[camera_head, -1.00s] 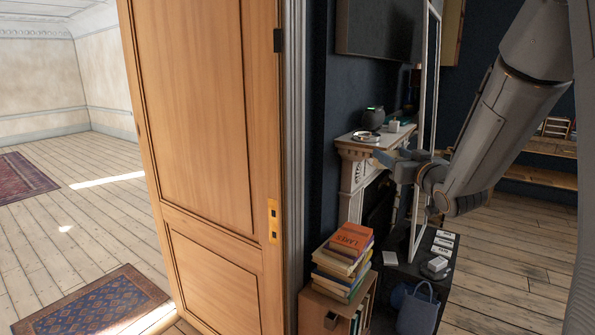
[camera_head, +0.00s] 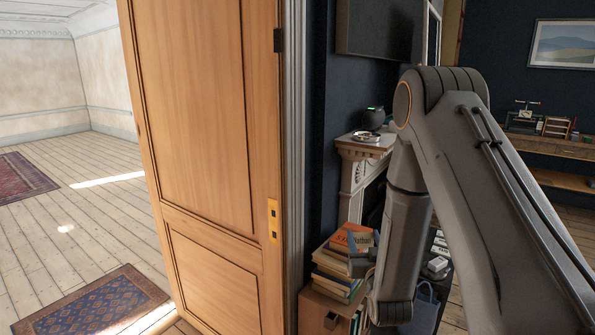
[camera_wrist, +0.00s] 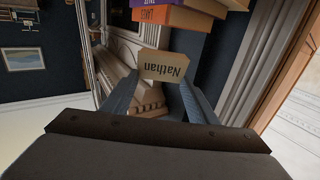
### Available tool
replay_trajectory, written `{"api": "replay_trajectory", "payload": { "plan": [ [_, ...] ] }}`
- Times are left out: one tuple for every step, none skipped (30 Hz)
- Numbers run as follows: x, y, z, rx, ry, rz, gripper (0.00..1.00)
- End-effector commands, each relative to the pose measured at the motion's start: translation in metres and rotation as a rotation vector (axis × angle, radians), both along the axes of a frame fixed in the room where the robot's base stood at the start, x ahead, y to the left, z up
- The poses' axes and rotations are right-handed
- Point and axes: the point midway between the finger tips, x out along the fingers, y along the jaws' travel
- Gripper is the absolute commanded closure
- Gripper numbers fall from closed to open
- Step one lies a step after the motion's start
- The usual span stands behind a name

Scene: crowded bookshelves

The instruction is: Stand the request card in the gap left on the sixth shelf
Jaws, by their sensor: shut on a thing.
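A small tan card (camera_wrist: 160,68) marked "Nathan" is between the fingertips of my gripper (camera_wrist: 158,86) in the wrist view, its lettering upside down there. My gripper is shut on it. In the head view the card (camera_head: 362,243) shows as a pale tile in front of the book stack, with my gripper (camera_head: 361,267) just below it, partly hidden by my arm. I take it for the request card. I cannot pick out the sixth shelf or its gap in either view.
A stack of books (camera_head: 336,278) stands on a low wooden bookcase (camera_head: 318,310), close to the card. A wooden door (camera_head: 205,130) fills the left middle. A white mantelpiece (camera_head: 360,148) stands behind the stack. A desk (camera_head: 545,147) is at the far right.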

Motion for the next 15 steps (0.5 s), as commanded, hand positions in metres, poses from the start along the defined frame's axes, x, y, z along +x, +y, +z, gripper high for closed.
{"api": "replay_trajectory", "payload": {
  "plan": [
    [-0.006,0.000,-0.018,0.000,0.008,0.000,0.70],
    [-0.010,0.000,-0.027,0.000,0.009,0.000,0.70],
    [-0.015,0.000,-0.039,0.000,0.010,0.000,0.70],
    [-0.019,0.000,-0.047,0.000,0.009,0.000,0.70],
    [-0.023,0.000,-0.055,0.000,0.008,0.000,0.70],
    [-0.029,0.000,-0.066,0.000,0.008,0.000,0.70],
    [-0.033,0.000,-0.073,0.000,0.008,0.000,0.70],
    [-0.037,0.000,-0.080,0.001,0.007,0.000,0.70],
    [-0.043,0.000,-0.088,0.001,0.007,0.000,0.70],
    [-0.046,0.000,-0.094,0.001,0.006,0.000,0.70],
    [-0.050,0.000,-0.099,0.001,0.006,0.001,0.70],
    [-0.054,0.000,-0.105,0.001,0.004,0.001,0.70],
    [-0.057,0.000,-0.109,0.001,0.005,0.001,0.70],
    [-0.060,0.000,-0.113,0.001,0.005,0.001,0.70],
    [-0.062,0.000,-0.116,0.001,0.002,0.001,0.70]
  ]
}}
